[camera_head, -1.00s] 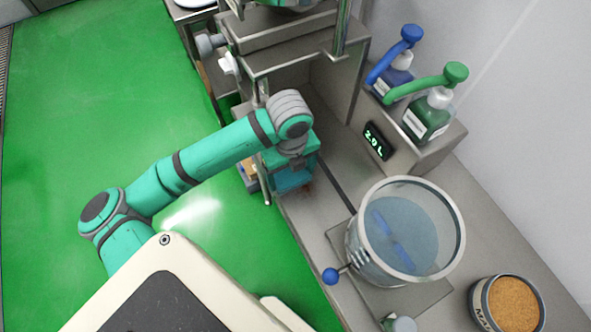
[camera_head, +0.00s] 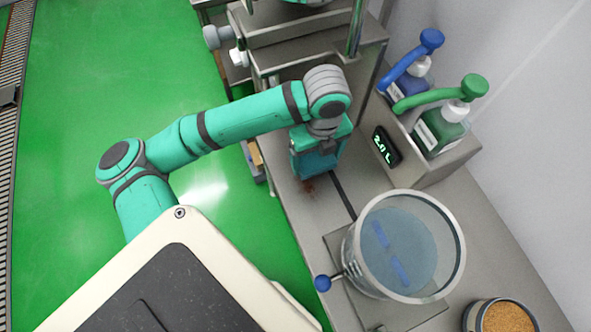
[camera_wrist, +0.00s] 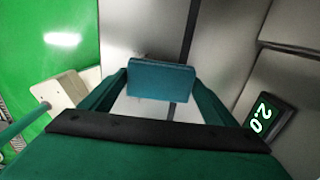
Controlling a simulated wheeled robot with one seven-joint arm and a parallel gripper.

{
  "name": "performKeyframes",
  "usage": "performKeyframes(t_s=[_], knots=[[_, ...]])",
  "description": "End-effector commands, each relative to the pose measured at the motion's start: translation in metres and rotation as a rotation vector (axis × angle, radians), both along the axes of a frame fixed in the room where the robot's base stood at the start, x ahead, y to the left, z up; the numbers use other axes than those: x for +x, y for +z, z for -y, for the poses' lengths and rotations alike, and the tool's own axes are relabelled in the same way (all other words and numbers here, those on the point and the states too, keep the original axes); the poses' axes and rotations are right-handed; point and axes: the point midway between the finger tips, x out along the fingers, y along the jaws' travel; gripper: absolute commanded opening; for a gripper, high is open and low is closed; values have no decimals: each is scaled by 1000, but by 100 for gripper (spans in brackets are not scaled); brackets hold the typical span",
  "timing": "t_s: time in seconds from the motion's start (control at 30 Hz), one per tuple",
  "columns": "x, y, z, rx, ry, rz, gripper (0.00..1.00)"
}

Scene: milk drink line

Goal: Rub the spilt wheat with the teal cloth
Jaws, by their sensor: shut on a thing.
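The teal cloth (camera_head: 316,163) is a folded pad held in my gripper (camera_head: 319,149), low over the grey counter. In the wrist view, the cloth (camera_wrist: 160,82) sits between the fingertips. The spilt wheat (camera_head: 309,186) shows as small brown crumbs on the counter, just below the cloth in the head view. I cannot tell whether the cloth touches the counter or covers more crumbs.
A glass vessel (camera_head: 455,262) with a blue-knobbed lever (camera_head: 323,284) stands on the counter to the lower right. A lit display (camera_head: 386,146) and two pump bottles, blue (camera_head: 408,80) and green (camera_head: 440,127), are to the right. A tin of grain (camera_head: 505,318) is at the bottom right.

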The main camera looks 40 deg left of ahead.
Motion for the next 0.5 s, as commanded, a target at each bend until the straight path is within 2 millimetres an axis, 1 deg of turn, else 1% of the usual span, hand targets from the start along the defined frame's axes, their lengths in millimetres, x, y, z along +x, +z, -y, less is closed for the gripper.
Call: performKeyframes(t_s=[0.13, 0.3, 0.5], knots=[[3, 14, 4, 0, -12, 1, 60], [3, 29, 5, 0, -12, 1, 60], [2, 43, 4, 0, -12, 0, 60]])
